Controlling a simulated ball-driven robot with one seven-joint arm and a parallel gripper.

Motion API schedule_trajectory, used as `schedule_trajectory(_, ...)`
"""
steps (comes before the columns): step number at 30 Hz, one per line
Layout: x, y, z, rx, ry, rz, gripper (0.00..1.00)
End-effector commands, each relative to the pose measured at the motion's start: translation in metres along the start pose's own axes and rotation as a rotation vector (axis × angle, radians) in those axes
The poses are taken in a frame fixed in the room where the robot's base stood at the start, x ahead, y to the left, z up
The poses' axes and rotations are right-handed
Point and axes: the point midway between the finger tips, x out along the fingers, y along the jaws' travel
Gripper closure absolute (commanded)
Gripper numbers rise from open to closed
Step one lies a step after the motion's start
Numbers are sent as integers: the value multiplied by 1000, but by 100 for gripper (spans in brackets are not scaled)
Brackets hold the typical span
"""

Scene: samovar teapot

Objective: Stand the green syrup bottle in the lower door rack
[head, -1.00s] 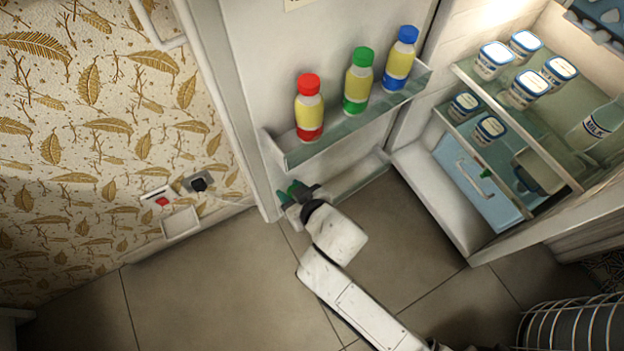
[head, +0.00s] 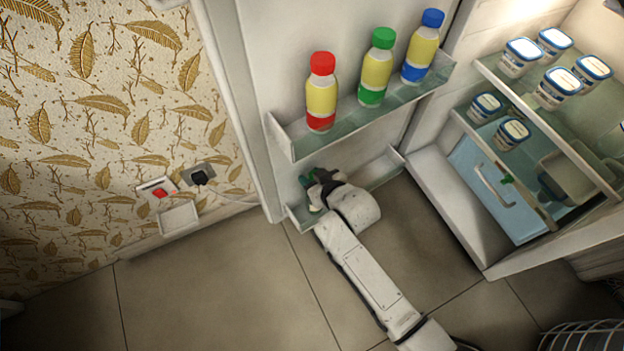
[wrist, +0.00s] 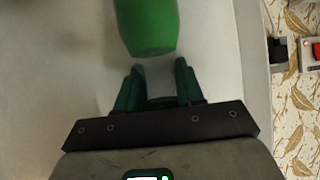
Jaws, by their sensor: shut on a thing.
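My gripper (head: 314,184) is at the lower door rack (head: 378,172), near its left end. A plain green rounded body, which I take as the bottle (wrist: 147,28), shows just beyond the fingertips, cut off by the top edge. In the head view only small green patches show around my gripper. I cannot tell finger from bottle there, or whether the bottle's base touches the rack floor.
The upper door rack (head: 365,117) holds red-capped (head: 321,95), green-capped (head: 377,68) and blue-capped (head: 422,48) bottles above my gripper. Fridge shelves with several tubs (head: 560,88) are at right. The lower rack's right part looks clear. A wall with sockets (head: 198,175) is at left.

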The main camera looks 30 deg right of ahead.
Motion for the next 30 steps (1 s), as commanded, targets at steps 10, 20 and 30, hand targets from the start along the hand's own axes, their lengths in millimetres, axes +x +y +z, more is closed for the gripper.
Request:
schedule_trajectory(10, 2, 0, 1, -1, 6, 0, 100)
schedule_trajectory(20, 3, 0, 3, 0, 2, 0, 37)
schedule_trajectory(30, -3, 0, 0, 0, 1, 0, 37)
